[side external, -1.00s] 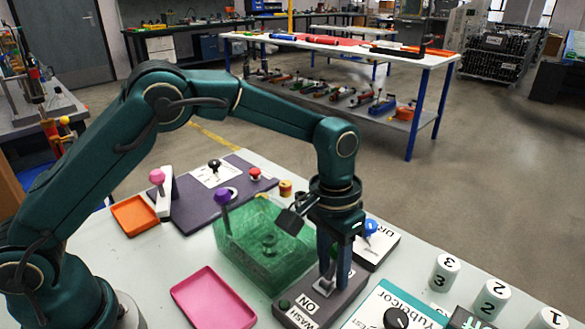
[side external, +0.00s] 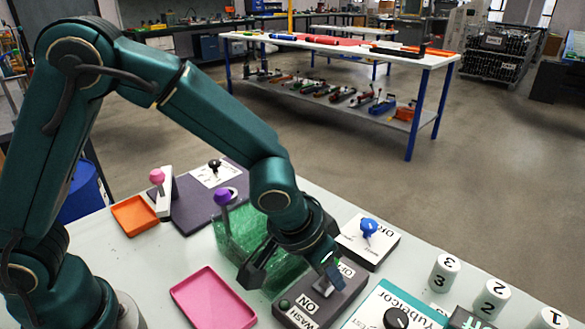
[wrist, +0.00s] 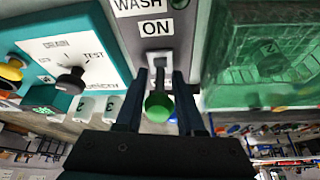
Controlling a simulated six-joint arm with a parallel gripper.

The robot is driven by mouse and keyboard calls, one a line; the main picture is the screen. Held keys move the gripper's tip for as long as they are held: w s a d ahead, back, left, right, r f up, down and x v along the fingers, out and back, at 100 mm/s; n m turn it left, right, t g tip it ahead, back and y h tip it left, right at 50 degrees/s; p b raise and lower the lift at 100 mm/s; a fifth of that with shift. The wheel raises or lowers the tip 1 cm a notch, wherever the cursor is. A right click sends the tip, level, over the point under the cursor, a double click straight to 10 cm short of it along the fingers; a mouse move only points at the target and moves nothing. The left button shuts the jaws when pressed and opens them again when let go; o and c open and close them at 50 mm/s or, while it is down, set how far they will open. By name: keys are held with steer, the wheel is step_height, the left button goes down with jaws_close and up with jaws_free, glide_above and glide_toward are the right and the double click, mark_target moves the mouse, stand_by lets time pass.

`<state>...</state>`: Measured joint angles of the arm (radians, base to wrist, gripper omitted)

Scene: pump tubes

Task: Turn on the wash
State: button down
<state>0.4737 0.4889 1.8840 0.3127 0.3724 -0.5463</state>
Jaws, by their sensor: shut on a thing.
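The wash switch box (side external: 322,303) is dark grey, with a WASH ON label at its near end and an OFF label at its far end. In the wrist view the box (wrist: 190,50) shows the ON label close to the lever's slot. In the side view my gripper (side external: 328,276) is tilted low over the box and hides the knob. The indicator lamp (side external: 285,304) is dark green.
A green translucent tank (side external: 240,230) stands left of the box. A box with a blue-knobbed lever (side external: 369,229) stands behind right. A teal-edged dial panel (side external: 392,308) lies right. A pink tray (side external: 212,299) lies at front left, and numbered white cylinders (side external: 444,272) stand right.

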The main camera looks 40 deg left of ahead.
steer(key=shift+r+t, duration=0.15)
steer(key=shift+t, duration=0.35)
stand_by(0.3)
steer(key=c, duration=0.7)
jaws_free()
steer(key=shift+o, duration=0.2)
steer(key=shift+s, duration=0.1)
steer(key=shift+v, duration=2.5)
